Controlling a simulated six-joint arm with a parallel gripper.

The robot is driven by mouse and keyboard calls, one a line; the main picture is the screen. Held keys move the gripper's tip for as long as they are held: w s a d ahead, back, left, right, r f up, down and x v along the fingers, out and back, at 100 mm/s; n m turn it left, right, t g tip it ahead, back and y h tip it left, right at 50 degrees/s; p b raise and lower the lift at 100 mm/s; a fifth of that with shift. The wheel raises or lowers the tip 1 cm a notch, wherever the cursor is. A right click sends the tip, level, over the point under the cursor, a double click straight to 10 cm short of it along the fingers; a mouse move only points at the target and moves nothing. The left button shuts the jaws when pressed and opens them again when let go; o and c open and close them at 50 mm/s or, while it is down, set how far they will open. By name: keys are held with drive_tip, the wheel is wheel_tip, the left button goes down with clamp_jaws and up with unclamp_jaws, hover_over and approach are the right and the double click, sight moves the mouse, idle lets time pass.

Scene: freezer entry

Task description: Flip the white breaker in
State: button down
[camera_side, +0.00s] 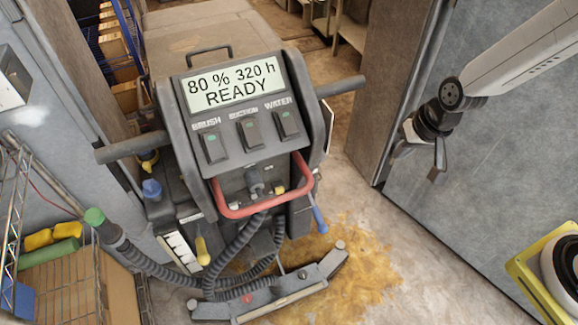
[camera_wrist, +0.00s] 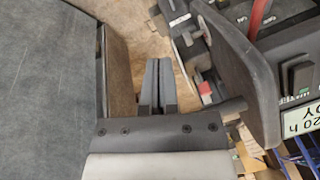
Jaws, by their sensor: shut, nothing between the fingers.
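No part in view is clearly marked as a breaker. A white ribbed block (camera_side: 180,252) sits low on the left side of the floor scrubber (camera_side: 225,110); I cannot tell whether it is the white breaker. The scrubber's panel has three dark switches with green marks, under BRUSH (camera_side: 212,147), SUCTION (camera_side: 250,133) and WATER (camera_side: 287,124). Its display reads "80 % 320 h READY". My gripper (camera_side: 438,170) is shut and empty, well right of the scrubber in the side view. In the wrist view its fingers (camera_wrist: 158,65) lie together, touching nothing visible.
A red handle bar (camera_side: 262,208) and grey side grips flank the scrubber's panel. Hoses run to a squeegee (camera_side: 270,292) by a yellow-brown floor stain (camera_side: 365,265). A wire rack (camera_side: 75,290) stands left. A grey door (camera_side: 500,190) is behind my arm. A yellow-white object (camera_side: 555,265) is lower right.

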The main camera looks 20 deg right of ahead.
drive_tip(key=s+d+r+n+h, duration=0.1)
drive_tip(key=s+d+r+n, duration=0.2)
drive_tip(key=d, duration=0.6)
drive_tip(key=shift+s+r, duration=0.6)
drive_tip(key=shift+s, duration=0.8)
